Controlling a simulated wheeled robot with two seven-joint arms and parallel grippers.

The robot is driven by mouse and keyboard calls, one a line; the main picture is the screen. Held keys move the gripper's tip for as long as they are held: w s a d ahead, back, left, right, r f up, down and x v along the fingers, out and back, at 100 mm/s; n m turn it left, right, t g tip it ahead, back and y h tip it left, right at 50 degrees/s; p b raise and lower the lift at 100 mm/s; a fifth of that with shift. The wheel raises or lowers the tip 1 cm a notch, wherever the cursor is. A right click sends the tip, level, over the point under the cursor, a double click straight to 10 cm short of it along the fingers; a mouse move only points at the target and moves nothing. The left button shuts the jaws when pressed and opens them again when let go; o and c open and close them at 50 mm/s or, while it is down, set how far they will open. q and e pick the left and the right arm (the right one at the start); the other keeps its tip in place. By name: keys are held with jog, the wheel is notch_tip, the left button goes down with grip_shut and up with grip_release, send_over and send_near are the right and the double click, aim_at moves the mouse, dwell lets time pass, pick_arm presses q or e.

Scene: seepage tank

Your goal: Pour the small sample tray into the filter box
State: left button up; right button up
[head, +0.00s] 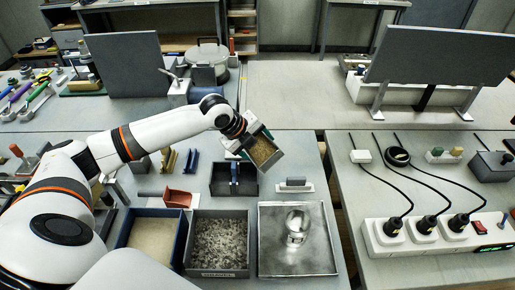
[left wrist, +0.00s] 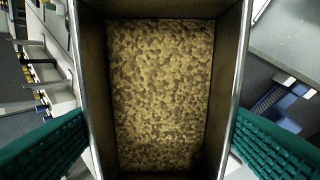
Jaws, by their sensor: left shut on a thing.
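The small sample tray (head: 265,151) is a dark, open rectangular box with tan, gravel-like grains in it. In the left wrist view the tray (left wrist: 228,90) fills the middle, grains spread over its floor. My left gripper (head: 246,140) is shut on the tray, its green pads on either side, and holds it raised and looking tilted. A dark open box with a blue upright piece (head: 234,181), possibly the filter box, stands below and left of the tray. I cannot tell for sure which box is the filter box. My right gripper is not in view.
A box of pale sand (head: 152,237), a box of grey flakes (head: 219,243) and a metal tray with a shiny vessel (head: 297,257) line the front. A red scoop (head: 176,198) lies behind them. A power strip (head: 440,231) with cables is on the right table.

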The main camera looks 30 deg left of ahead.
pick_arm(q)
jog(key=shift+s+a+f+t+h+b, duration=0.15)
jog(key=shift+f+t+h+b, duration=0.25)
jog(key=shift+t+b, duration=0.7)
jog(key=shift+s+a+f+t+h+b, duration=0.15)
jog(key=shift+f+t+h+b, duration=0.25)
jog(key=shift+b, duration=1.35)
jog(key=shift+s+f+t+h+b, duration=0.35)
jog(key=shift+t+b, duration=0.35)
jog(key=shift+b, duration=0.7)
jog(key=shift+r+t+h+b, duration=0.15)
jog(key=shift+t+h+b, duration=0.1)
jog(key=shift+t+b, duration=0.2)
